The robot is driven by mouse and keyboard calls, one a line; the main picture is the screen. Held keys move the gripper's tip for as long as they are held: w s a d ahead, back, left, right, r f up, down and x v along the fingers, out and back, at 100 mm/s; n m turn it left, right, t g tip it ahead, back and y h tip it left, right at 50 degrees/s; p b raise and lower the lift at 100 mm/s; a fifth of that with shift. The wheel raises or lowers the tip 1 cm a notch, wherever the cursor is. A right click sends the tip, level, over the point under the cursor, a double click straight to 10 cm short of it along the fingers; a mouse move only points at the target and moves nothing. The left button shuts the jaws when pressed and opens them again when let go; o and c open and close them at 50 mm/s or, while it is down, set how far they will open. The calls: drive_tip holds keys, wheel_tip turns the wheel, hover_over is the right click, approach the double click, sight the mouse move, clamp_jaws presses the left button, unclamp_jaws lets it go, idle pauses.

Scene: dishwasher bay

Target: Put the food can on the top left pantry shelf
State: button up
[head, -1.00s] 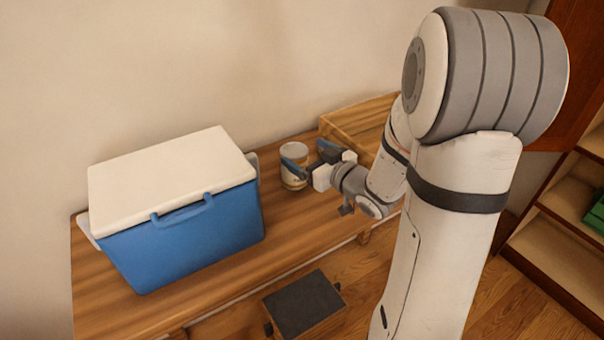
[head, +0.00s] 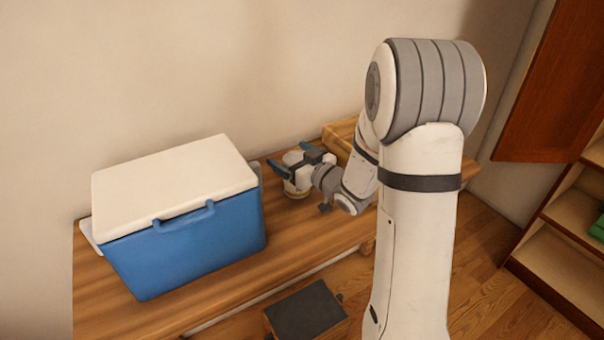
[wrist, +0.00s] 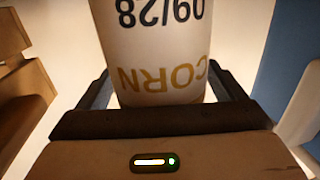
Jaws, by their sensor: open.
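The food can (head: 292,188) is a pale cylinder standing on the wooden bench, partly hidden behind my gripper in the head view. In the wrist view the can (wrist: 155,45) shows the print "CORN" and "09/28", upside down. My gripper (head: 296,158) is open, with one finger on either side of the can. The wrist view shows the fingers (wrist: 160,92) around it; whether they touch it I cannot tell. The pantry (head: 556,250) stands at the right edge, with shelves partly in view. Its top left shelf cannot be made out for certain.
A blue cooler with a white lid (head: 185,245) stands left of the can on the bench (head: 250,265). A wooden crate (head: 342,135) is close on the right. A brown door (head: 550,85) stands by the pantry. A dark-topped stool (head: 305,310) is on the floor in front.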

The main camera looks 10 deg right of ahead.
drive_tip(key=shift+c, duration=0.3)
drive_tip(key=c, duration=1.3)
drive_tip(key=shift+r, duration=0.15)
drive_tip(key=shift+c, duration=0.8)
